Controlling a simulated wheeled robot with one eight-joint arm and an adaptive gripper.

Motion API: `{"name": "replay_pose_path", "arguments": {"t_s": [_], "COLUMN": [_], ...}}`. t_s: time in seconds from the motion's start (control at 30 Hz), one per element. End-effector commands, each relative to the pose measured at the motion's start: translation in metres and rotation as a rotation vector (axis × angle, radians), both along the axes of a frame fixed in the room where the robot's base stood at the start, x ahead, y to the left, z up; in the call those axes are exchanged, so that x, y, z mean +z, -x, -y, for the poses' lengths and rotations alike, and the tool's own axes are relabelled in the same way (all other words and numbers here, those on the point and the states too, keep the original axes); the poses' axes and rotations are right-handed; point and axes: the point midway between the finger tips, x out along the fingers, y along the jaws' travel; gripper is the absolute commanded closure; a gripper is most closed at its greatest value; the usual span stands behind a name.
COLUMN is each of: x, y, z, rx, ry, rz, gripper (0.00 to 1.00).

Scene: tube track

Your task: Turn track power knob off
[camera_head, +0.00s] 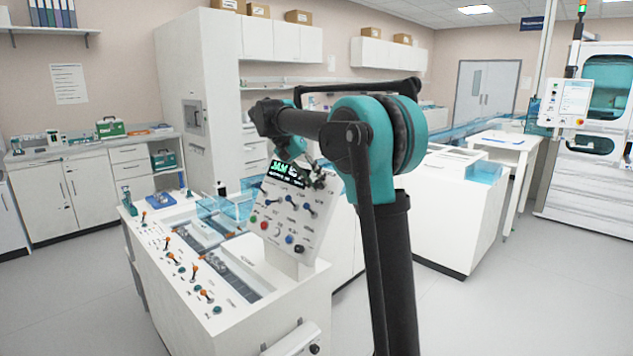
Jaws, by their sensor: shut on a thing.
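A tilted white control panel (283,214) stands on the white track bench, left of my arm. It has a dark display with green text (287,173) at its top, rows of small dark knobs in the middle, and coloured buttons along the bottom. My gripper (318,181) is at the panel's upper right, beside the display, small and dark in this view. It is shut on a knob there. The gripper covers this knob, so its pointing direction and label cannot be read.
The white bench (205,300) carries orange-tipped levers, green buttons and clear blue covers. A second white bench (440,222) stands behind my arm on the right. A tall analyser with a screen (566,103) is at far right. Grey floor is free at front right.

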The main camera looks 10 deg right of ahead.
Motion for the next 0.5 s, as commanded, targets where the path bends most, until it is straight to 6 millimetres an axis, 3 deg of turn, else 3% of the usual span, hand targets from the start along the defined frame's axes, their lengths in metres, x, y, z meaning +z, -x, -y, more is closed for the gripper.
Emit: {"name": "replay_pose_path", "arguments": {"t_s": [0.5], "x": [-0.0032], "y": [-0.0018], "z": [-0.0039], "rx": [0.228], "ry": [0.231], "rz": [-0.316], "gripper": [1.00]}}
